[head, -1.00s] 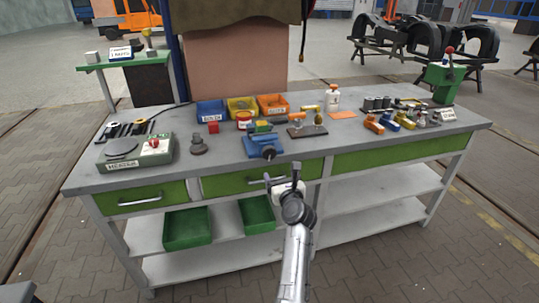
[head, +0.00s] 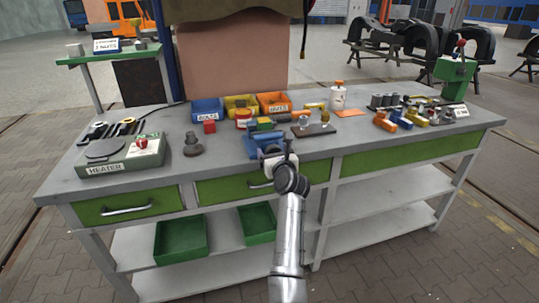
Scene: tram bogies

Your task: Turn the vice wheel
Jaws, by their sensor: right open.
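The blue vice (head: 262,142) stands at the front edge of the grey workbench (head: 350,142), near its middle. Its wheel is not clear to see; my right gripper covers the vice's lower right front. My right gripper (head: 278,150) is open, with its fingers at the front of the vice. I cannot tell whether they touch it. My left gripper is not in view.
Blue, yellow and orange bins (head: 272,103) stand behind the vice. A green heater (head: 124,154) and a dark round-based part (head: 193,145) are to the left. Coloured blocks (head: 386,121) and a green press (head: 455,75) are to the right. Green drawers (head: 128,207) lie below the top.

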